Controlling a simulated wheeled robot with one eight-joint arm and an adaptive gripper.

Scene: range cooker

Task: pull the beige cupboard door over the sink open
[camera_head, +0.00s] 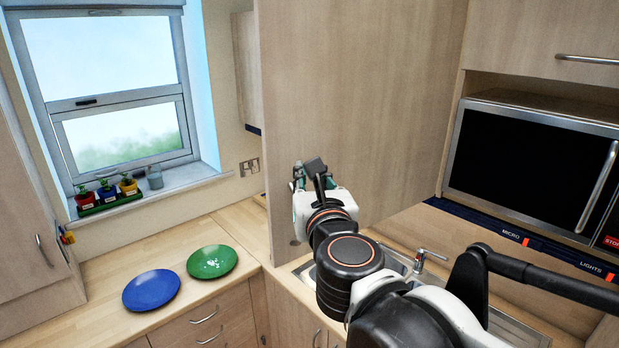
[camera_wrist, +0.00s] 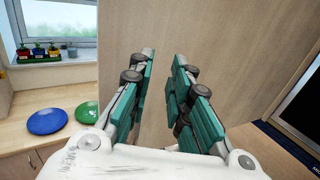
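The beige cupboard door (camera_head: 355,90) is a large wood-grain panel over the sink (camera_head: 395,262). It appears swung out from the wall, its free left edge standing in front of a cupboard side with a blue lower edge. In the wrist view the door (camera_wrist: 225,40) fills the middle behind the fingers. No handle shows on this face, and the cupboard's inside is hidden. My gripper (camera_head: 308,172) is in front of the door's lower left part. In the wrist view my gripper (camera_wrist: 165,65) has its green-padded fingers apart with nothing between them. Whether it touches the door, I cannot tell.
A microwave (camera_head: 530,165) is at the right. A blue plate (camera_head: 151,290) and a green plate (camera_head: 212,262) lie on the left counter. Small potted plants (camera_head: 107,192) stand on the window sill. A tap (camera_head: 425,260) rises by the sink beneath my arm.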

